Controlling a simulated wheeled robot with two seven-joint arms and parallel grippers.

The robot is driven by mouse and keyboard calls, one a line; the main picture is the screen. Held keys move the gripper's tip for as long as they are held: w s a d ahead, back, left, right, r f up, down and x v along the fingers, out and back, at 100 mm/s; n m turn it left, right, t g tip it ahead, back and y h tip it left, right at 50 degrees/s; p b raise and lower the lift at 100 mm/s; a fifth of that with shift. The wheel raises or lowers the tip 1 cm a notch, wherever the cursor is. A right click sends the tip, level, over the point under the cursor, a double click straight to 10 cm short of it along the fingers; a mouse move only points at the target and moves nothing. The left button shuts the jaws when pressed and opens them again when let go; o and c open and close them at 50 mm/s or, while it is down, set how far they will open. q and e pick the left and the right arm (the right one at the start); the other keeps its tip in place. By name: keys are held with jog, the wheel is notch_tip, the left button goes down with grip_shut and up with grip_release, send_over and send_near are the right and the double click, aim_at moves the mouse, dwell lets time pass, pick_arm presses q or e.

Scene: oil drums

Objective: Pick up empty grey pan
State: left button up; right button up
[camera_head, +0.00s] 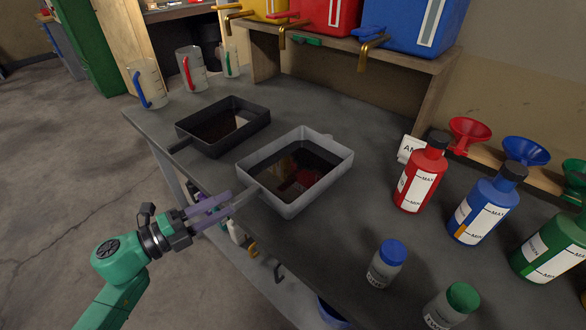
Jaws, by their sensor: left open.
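The grey pan (327,185) sits on the dark workbench near its left edge. Its inside looks dark and glossy with reddish reflections, so I cannot tell whether it holds liquid. A narrow grey handle points from its left corner toward my left gripper (230,206). My left gripper comes in from the lower left, with its purple-grey fingers open at the end of the handle. I cannot tell whether they touch it. A black pan (258,118) with a similar dark, glossy inside lies behind and to the left. My right gripper is not in view.
Red (417,178), blue (487,209) and green (554,246) bottles stand at the right. Small blue-capped (386,265) and green-capped (451,305) jars stand in front. Clear jugs (190,70) stand at the back left. Coloured drums with brass taps (370,52) sit on a wooden shelf behind.

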aim_at(236, 199)
pick_arm(q)
jog(key=p+x, duration=0.2)
jog(key=x, duration=0.3)
jog(key=shift+d+r, duration=0.15)
jog(key=shift+d, duration=0.05)
jog(key=shift+w+d+f, duration=0.15)
jog(key=shift+w+f, duration=0.05)
jog(key=shift+s, duration=0.1)
grip_shut()
dwell(0.6)
jog(key=shift+r, duration=0.1)
